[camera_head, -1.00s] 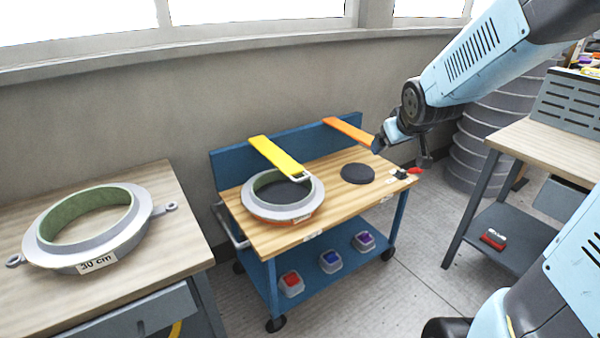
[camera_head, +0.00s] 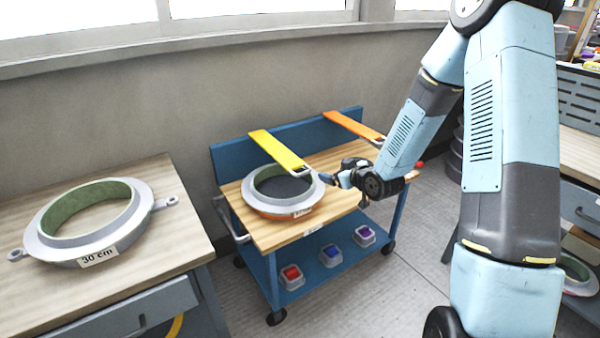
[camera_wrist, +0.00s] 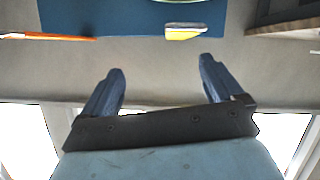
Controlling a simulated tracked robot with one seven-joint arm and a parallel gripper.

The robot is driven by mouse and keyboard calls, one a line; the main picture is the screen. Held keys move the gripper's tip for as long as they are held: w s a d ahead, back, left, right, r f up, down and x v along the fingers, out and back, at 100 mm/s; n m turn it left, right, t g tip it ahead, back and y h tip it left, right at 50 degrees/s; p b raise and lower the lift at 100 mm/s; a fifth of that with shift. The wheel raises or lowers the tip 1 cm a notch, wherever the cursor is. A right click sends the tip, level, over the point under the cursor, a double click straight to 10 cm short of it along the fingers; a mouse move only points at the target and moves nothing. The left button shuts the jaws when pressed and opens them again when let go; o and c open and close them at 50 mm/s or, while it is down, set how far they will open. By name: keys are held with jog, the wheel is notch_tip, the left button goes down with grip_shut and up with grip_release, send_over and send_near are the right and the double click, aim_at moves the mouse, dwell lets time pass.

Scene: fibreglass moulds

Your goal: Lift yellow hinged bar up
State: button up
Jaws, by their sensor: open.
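In the wrist view a short part of the yellow bar (camera_wrist: 184,33) shows at the top. My gripper (camera_head: 328,179) is just right of the ring and the bar's loop end in the head view, seemingly apart from both. In the wrist view my gripper (camera_wrist: 160,70) is open, with nothing between its two blue fingers.
An orange hinged bar (camera_head: 352,127) slopes from the same panel, right of the yellow one, partly behind my arm. A ring mould labelled 30 cm (camera_head: 50,252) lies on the left table (camera_head: 160,185). Red, blue and purple bins stand on the cart's lower shelf (camera_head: 305,270).

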jog(key=s+a+f+m+t+y, duration=0.1)
jog(key=a+f+m+t+y, duration=0.2)
jog(key=f, duration=0.4)
jog(key=w+a+n, duration=0.1)
jog(key=w+a, duration=0.7)
jog(key=w, duration=0.3)
jog(key=shift+a+f, duration=0.15)
jog(key=shift+a, duration=0.1)
jog(key=shift+c, duration=0.2)
